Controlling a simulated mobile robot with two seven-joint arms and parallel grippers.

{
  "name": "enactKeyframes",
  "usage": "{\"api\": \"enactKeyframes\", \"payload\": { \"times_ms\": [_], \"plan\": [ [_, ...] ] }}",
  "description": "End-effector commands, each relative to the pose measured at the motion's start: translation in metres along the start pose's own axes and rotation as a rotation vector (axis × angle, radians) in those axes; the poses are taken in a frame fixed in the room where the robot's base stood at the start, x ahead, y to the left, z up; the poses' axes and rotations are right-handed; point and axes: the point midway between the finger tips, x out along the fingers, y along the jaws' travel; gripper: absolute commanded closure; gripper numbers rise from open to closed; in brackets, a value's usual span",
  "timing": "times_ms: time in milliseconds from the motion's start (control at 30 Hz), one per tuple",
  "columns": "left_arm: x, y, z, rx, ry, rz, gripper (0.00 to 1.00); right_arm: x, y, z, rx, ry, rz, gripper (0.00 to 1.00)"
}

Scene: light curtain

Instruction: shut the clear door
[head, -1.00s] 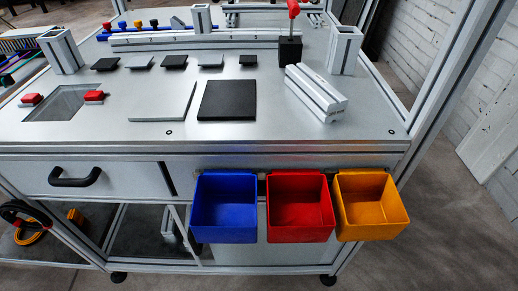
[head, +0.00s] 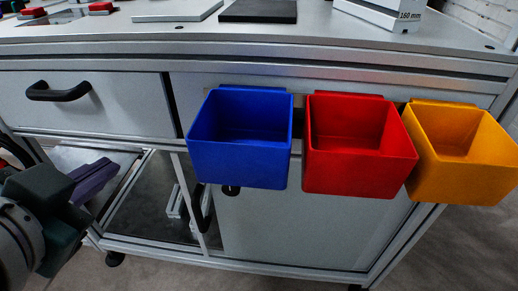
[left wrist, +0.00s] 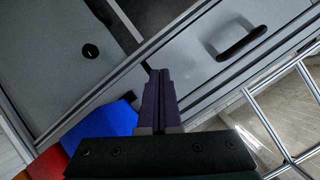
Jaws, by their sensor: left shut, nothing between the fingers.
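The clear door is in the lower left front of the cabinet in the head view. Its pale frame bar (head: 186,185) stands upright, with a black handle (head: 204,212) near its right side. The see-through pane is hard to make out, and I cannot tell how far the door stands open. My left gripper (head: 110,168) has purple fingers that are shut and empty. It is left of the door handle, apart from it, in front of the lower compartment. Its fingers also show in the left wrist view (left wrist: 159,74). My right gripper is not in view.
Blue (head: 240,160), red (head: 355,172) and orange (head: 455,180) bins hang on the front, right of and above the door handle. A drawer (head: 120,110) with a black handle (head: 58,92) is above the compartment. Floor in front is clear.

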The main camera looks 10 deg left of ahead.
Motion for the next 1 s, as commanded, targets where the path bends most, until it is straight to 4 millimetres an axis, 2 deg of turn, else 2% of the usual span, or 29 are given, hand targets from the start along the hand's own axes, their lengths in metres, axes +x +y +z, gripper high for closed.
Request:
{"api": "enactKeyframes", "payload": {
  "times_ms": [33,200,300,400,500,600,767,1000],
  "plan": [
    [0.024,0.024,0.023,0.046,0.066,-0.025,1.0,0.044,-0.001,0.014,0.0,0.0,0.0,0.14],
    [0.058,0.071,0.031,0.237,0.329,-0.09,1.0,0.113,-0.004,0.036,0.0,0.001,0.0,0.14],
    [0.069,0.108,0.035,0.347,0.482,-0.103,1.0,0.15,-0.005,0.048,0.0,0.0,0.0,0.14],
    [0.073,0.142,0.039,0.438,0.618,-0.102,1.0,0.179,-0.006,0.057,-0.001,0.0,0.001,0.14],
    [0.072,0.169,0.041,0.503,0.721,-0.093,1.0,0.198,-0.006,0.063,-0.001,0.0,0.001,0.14],
    [0.069,0.185,0.041,0.541,0.785,-0.084,1.0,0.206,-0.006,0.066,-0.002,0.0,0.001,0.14],
    [0.07,0.191,0.034,0.558,0.82,-0.081,1.0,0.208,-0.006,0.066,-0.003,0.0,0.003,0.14],
    [0.098,0.196,0.004,0.558,0.821,-0.084,1.0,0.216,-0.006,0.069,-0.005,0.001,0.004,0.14]
  ]
}}
